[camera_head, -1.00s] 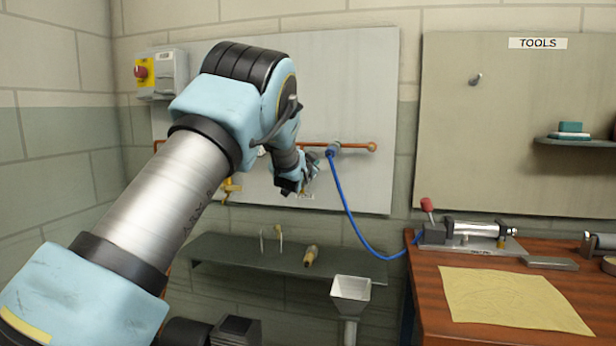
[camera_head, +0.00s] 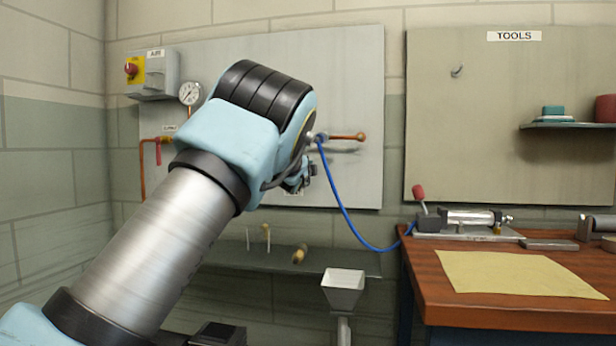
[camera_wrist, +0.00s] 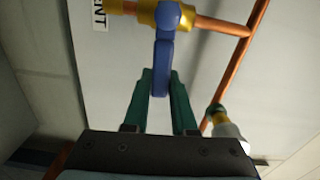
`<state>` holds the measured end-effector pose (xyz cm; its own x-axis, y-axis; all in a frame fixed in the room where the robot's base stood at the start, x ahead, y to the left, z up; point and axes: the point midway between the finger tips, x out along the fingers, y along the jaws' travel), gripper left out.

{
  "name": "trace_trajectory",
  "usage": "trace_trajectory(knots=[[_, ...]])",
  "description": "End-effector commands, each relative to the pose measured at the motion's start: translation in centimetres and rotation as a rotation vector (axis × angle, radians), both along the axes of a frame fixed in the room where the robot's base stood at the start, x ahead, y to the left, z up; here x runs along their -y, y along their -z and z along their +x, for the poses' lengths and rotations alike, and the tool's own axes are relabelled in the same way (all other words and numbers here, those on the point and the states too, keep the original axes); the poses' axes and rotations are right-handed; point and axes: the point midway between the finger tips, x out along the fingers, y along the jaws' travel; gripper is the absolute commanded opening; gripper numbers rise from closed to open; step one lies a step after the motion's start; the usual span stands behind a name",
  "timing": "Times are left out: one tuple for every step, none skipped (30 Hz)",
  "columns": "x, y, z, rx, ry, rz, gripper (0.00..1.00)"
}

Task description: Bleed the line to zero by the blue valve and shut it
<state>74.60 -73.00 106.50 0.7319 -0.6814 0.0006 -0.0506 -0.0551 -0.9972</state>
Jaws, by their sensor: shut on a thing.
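The blue valve (camera_wrist: 164,50) has a blue lever on a brass body, joined to a copper pipe, in the wrist view. My gripper (camera_wrist: 162,82) has its two green fingers on either side of the lever's end, shut on it. In the head view my gripper (camera_head: 301,178) is partly hidden by my arm in front of the grey panel, and the blue valve is hidden there. A round white pressure gauge (camera_head: 190,92) shows left of my arm; its reading is too small to tell.
A red-handled valve (camera_head: 158,152) sits on the copper pipe at the left. A blue hose (camera_head: 341,195) hangs from the pipe's fitting to the wooden bench (camera_head: 480,290). A shelf (camera_head: 345,262) and a grey funnel (camera_head: 343,288) are below the panel.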

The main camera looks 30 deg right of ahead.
Motion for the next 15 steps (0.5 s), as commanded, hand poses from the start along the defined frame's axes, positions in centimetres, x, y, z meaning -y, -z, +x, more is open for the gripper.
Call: trace_trajectory(knots=[[0.07,0.53,-0.06,0.014,0.001,0.015,0.0],[0.07,0.59,-0.05,0.02,0.001,0.023,0.0],[0.06,0.64,-0.05,0.029,0.0,0.033,0.0],[0.06,0.67,-0.04,0.035,0.0,0.039,0.0],[0.05,0.69,-0.03,0.04,0.0,0.045,0.0],[0.04,0.71,-0.02,0.046,0.0,0.051,0.0],[0.03,0.72,-0.02,0.05,0.0,0.055,0.0],[0.03,0.72,-0.02,0.053,0.0,0.058,0.0],[0.02,0.73,-0.02,0.057,0.0,0.062,0.0],[0.02,0.73,-0.02,0.059,0.0,0.064,0.0],[0.02,0.73,-0.02,0.06,0.0,0.066,0.0],[0.02,0.73,-0.02,0.061,0.0,0.068,0.0],[0.02,0.73,-0.02,0.061,0.0,0.069,0.0],[0.03,0.73,-0.01,0.062,0.0,0.069,0.0],[0.03,0.73,-0.01,0.062,0.0,0.069,0.0]])
